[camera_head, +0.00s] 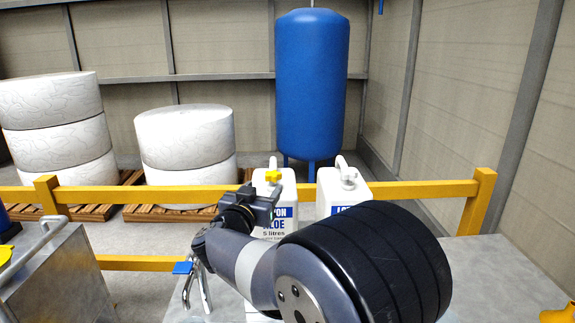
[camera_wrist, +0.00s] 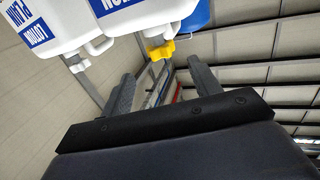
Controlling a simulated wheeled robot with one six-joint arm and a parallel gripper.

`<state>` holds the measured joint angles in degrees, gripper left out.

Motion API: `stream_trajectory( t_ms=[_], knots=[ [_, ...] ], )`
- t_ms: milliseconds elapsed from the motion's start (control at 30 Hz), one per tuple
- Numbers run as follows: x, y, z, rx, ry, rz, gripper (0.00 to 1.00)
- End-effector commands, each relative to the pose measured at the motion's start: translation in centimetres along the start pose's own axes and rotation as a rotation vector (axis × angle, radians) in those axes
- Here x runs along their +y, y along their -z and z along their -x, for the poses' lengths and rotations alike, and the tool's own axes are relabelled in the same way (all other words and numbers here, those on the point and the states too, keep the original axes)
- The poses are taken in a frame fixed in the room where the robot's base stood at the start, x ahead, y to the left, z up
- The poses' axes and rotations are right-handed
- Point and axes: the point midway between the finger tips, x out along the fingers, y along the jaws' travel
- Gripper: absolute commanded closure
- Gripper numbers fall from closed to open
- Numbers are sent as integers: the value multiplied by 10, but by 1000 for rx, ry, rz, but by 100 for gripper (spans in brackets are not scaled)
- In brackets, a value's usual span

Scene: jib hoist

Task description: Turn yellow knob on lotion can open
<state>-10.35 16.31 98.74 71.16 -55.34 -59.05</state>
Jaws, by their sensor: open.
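A white can (camera_head: 287,190) labelled "ALOE 5 litres" stands behind my gripper, which hides part of it. Its yellow knob (camera_head: 273,177) is on top at the front. My gripper (camera_head: 264,197) is open and empty, just in front of and below the knob in the head view. In the wrist view, the can (camera_wrist: 150,14) appears upside down at the top. There the yellow knob (camera_wrist: 161,50) lies beyond the gap between the open fingers (camera_wrist: 163,82), apart from both.
A second white can (camera_head: 345,192) with a white knob stands to the right; its label reads "LOTION" in the wrist view (camera_wrist: 50,28). A yellow rail (camera_head: 420,188) runs behind. A blue tank (camera_head: 312,85) and white rolls (camera_head: 185,140) stand farther back.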

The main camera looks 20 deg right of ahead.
Motion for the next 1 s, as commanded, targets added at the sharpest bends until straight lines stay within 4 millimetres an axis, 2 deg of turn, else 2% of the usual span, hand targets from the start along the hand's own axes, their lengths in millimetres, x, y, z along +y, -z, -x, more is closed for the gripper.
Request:
stream_trajectory(
  t_ms=[167,500,700,1000],
  knots=[
    [0,1,-9,1,-1,1,41],
    [0,2,-71,-1,-3,1,41],
    [0,1,-98,0,-1,1,41],
    [0,0,-108,0,1,0,41]
  ],
)
